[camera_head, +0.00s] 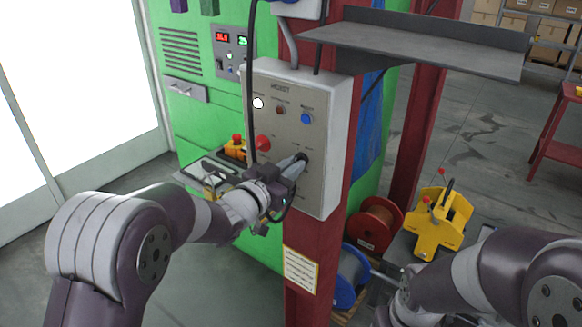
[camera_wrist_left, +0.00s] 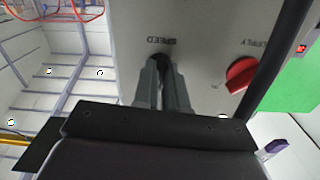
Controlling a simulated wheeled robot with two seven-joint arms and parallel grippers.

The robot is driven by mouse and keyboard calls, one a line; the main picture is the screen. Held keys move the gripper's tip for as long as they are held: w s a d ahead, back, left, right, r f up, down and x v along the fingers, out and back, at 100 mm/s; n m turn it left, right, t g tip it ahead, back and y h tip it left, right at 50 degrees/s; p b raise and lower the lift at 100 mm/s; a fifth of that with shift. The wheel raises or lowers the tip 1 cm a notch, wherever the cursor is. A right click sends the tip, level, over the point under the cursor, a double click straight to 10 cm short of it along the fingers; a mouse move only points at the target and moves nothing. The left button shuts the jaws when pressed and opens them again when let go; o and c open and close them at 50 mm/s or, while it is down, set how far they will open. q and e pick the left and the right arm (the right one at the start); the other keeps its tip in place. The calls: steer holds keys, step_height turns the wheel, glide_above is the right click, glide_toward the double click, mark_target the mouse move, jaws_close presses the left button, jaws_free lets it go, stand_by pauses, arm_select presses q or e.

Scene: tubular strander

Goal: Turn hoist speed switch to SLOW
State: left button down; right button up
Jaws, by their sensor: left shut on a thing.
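The grey hoist control box (camera_head: 263,88) is mounted on a red post. The hoist speed switch (camera_head: 304,157) is a small black knob low on the box's front face. In the left wrist view the black knob (camera_wrist_left: 161,59) sits beneath the SPEED label. My left gripper (camera_head: 298,163) is shut on this knob, with its two grey fingers (camera_wrist_left: 161,75) on either side of it. The fingers hide much of the knob, and I cannot read its setting. My right arm comes in at the lower right; its gripper is not in view.
A red supply switch (camera_head: 262,142) is beside the gripper; it also shows in the left wrist view (camera_wrist_left: 241,74). A black cable (camera_head: 250,80) hangs in front of the box. A grey shelf (camera_head: 420,45) juts out at upper right. Red (camera_head: 378,222) and blue spools are below.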

arm_select(q)
steer(key=n, duration=0.3)
steer(key=shift+r+p, duration=0.3)
steer(key=shift+n+p, duration=0.45)
steer(key=shift+n, duration=1.55)
steer(key=shift+r, duration=0.1)
steer(key=c, duration=1.2)
jaws_free()
steer(key=shift+f, duration=0.2)
steer(key=b+v, duration=0.3)
steer(key=v, duration=0.9)
steer(key=shift+s+a+b, duration=0.25)
steer(key=shift+s+b, duration=0.05)
steer(key=shift+b, duration=0.1)
